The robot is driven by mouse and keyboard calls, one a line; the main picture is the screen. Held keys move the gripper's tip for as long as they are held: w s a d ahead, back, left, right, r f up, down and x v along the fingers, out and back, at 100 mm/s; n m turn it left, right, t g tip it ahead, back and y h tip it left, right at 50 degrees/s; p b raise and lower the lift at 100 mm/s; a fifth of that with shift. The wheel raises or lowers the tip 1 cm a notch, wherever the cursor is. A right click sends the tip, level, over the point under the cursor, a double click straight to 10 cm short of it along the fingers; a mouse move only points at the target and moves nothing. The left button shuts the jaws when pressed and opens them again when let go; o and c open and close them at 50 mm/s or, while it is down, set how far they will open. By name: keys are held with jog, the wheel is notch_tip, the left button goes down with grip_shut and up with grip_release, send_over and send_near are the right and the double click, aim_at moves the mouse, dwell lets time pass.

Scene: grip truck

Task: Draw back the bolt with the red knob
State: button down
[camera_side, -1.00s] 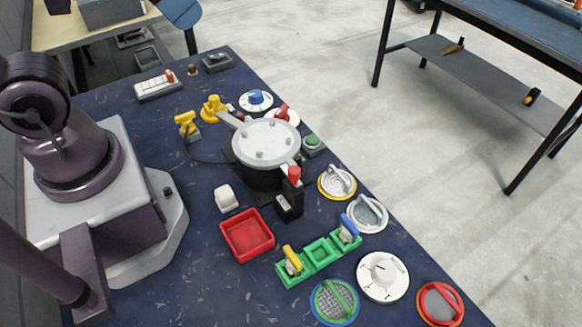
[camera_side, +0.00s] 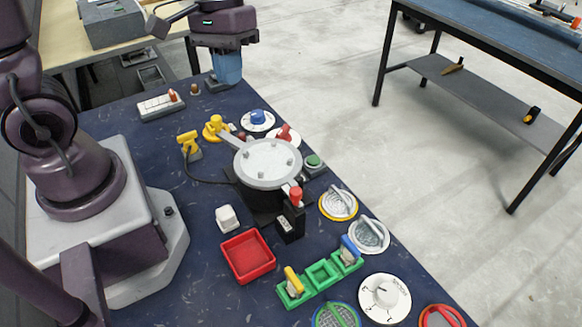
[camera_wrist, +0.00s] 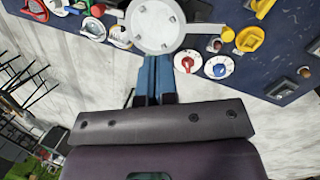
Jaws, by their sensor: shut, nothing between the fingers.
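In the wrist view, a red knob (camera_wrist: 97,10) shows at the top, left of the round lid (camera_wrist: 156,24). My gripper (camera_side: 228,82) is over the far end of the blue table, well away from the red knob. Its blue fingers (camera_wrist: 155,62) are together, empty, and touch nothing that I can make out. The bolt itself is too small to make out clearly.
A red tray (camera_side: 248,257), a white cube (camera_side: 228,218) and a green rack (camera_side: 321,273) stand near the black block. Round dials and handles line the right edge. Yellow pieces (camera_side: 189,145) and a cable lie left of the lid.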

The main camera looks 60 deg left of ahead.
aim_at(289, 180)
jog(key=w+f+n+h, duration=0.2)
jog(key=f, duration=0.1)
jog(key=w+f+n+g+h, duration=0.1)
jog(key=w+f+n+h, duration=0.1)
jog(key=f+n, duration=0.1)
jog(key=w+f+n+g+h, duration=0.1)
jog(key=w+f+n, duration=0.2)
jog(key=shift+d+h, duration=0.2)
jog(key=shift+h, duration=0.2)
jog(key=shift+w+d+r+n+h, duration=0.15)
jog(key=shift+r+n+h, duration=0.05)
jog(key=shift+r+n, duration=0.2)
jog(key=shift+w+d+r+n+h, duration=0.15)
jog(key=shift+r+n+h, duration=0.05)
jog(key=shift+r+n, duration=0.15)
jog(key=x, duration=0.9)
jog(key=shift+s+d+f, duration=0.15)
jog(key=shift+d+f, duration=0.1)
jog(key=d, duration=0.2)
jog(key=shift+s+d+f, duration=0.15)
jog(key=shift+s+d, duration=0.1)
jog(key=shift+s, duration=0.15)
jog(key=shift+s+d, duration=0.2)
jog(key=shift+d, duration=0.6)
